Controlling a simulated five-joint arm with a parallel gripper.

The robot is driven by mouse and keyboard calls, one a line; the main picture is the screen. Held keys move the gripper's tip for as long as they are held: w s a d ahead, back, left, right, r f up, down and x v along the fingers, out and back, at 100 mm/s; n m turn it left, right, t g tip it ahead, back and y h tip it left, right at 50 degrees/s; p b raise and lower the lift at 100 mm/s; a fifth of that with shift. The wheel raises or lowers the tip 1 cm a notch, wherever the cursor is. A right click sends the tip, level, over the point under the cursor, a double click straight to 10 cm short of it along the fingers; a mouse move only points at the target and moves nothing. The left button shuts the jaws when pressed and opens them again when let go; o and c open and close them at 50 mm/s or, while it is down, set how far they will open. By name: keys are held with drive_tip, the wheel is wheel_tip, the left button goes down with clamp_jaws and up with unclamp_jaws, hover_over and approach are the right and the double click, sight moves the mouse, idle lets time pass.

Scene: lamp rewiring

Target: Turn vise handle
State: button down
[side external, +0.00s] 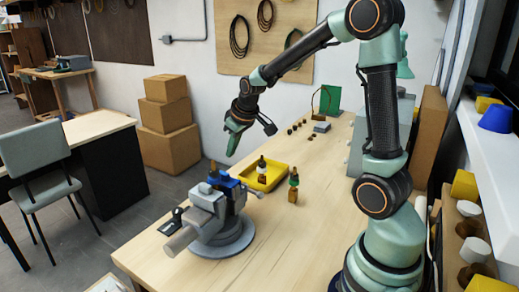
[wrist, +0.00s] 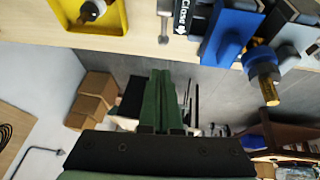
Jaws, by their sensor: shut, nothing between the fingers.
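The grey vise (side external: 222,232) stands on a round base on the workbench, with blue jaws (side external: 224,182). The blue jaw (wrist: 228,35) also shows at the top right of the wrist view, beside a black label reading "Close" with an arrow. The vise handle (wrist: 164,22) looks like a thin grey rod with a rounded end, left of that label. A brass-tipped part with a blue collar (wrist: 264,72) sits at the jaws. My gripper (side external: 231,150) is in the air above and behind the vise, apart from it. In the wrist view its green fingers (wrist: 161,78) are together and empty.
A yellow tray (side external: 272,178) lies behind the vise, with a dark-topped bottle-like part in it and another part (side external: 293,190) beside it. A small black item (side external: 172,222) lies left of the vise. The bench's front right is clear.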

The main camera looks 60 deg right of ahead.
wheel_tip(320, 180, up, 4)
drive_tip(key=g, duration=0.2)
hover_over(262, 193)
drive_tip(key=s+a, duration=0.2)
drive_tip(key=shift+g+y, duration=0.3)
drive_tip(key=x, duration=1.2)
drive_tip(key=shift+s+d+f, duration=0.1)
drive_tip(key=shift+d+f, duration=0.1)
drive_tip(key=shift+f, duration=0.2)
drive_tip(key=shift+d+f, duration=0.1)
drive_tip(key=shift+f, duration=0.3)
drive_tip(key=shift+s+f, duration=0.2)
drive_tip(key=shift+f, duration=0.35)
drive_tip(key=shift+s+f, duration=0.2)
drive_tip(key=shift+f, duration=0.3)
drive_tip(key=shift+r, duration=0.1)
